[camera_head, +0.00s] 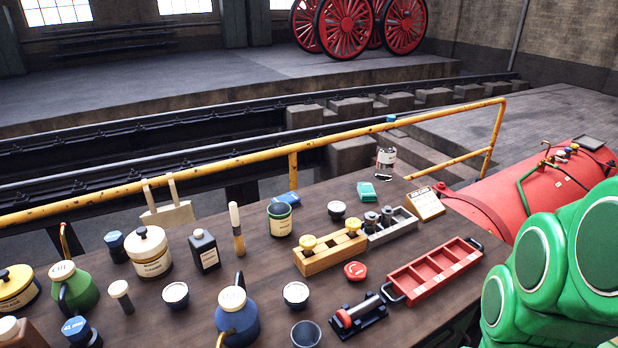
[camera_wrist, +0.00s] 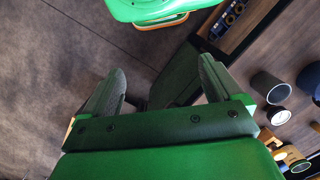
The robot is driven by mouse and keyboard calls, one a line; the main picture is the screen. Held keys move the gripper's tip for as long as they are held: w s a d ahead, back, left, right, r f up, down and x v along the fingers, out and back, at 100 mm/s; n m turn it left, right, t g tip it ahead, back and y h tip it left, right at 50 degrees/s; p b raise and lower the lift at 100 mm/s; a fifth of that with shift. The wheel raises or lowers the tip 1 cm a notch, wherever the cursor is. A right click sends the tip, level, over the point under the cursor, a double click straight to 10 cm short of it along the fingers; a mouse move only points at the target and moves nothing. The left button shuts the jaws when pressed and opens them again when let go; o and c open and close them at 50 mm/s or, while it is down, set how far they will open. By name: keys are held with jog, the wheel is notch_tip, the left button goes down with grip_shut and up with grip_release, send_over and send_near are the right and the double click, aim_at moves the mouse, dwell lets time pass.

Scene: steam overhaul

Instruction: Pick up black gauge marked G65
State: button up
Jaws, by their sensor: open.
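Three small round dark-bodied pieces with pale faces, which look like gauges, stand on the workbench in the head view. One is at the front left (camera_head: 175,295), one at the front middle (camera_head: 295,294), and one further back (camera_head: 337,210). I cannot read G65 on any of them. In the wrist view a round dark piece with a white face (camera_wrist: 278,116) shows at the right. My gripper (camera_wrist: 160,86) is open and empty, its two fingers wide apart over the floor beside the bench. It does not show in the head view.
The workbench (camera_head: 250,262) is crowded with oil cans, jars and bottles at left. A wooden block (camera_head: 330,257), a red tray (camera_head: 435,272), a roller stand (camera_head: 358,315) and a dark cup (camera_head: 305,334) stand at right. A yellow railing (camera_head: 230,163) runs behind the bench.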

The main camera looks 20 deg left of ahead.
jog(key=w+a+f+m+g+y, duration=0.15)
jog(key=w+a, duration=0.55)
jog(key=a, duration=0.7)
jog(key=w+a+m+g+y, duration=0.25)
jog(key=w+a, duration=0.45)
jog(key=a, duration=0.8)
jog(key=w+a+f+m+g+y, duration=0.1)
jog(key=w+a+m+g+y, duration=0.15)
jog(key=w+a, duration=0.8)
jog(key=m+g+y, duration=0.2)
jog(key=y, duration=0.1)
send_near(170, 300)
jog(key=a+r, duration=0.3)
jog(key=r, duration=0.2)
jog(key=shift+t+h, duration=0.25)
jog(key=f, duration=0.7)
jog(key=shift+s+a+f, duration=0.15)
jog(key=shift+s+f, duration=0.05)
jog(key=shift+s, duration=0.05)
jog(key=shift+x, duration=3.75)
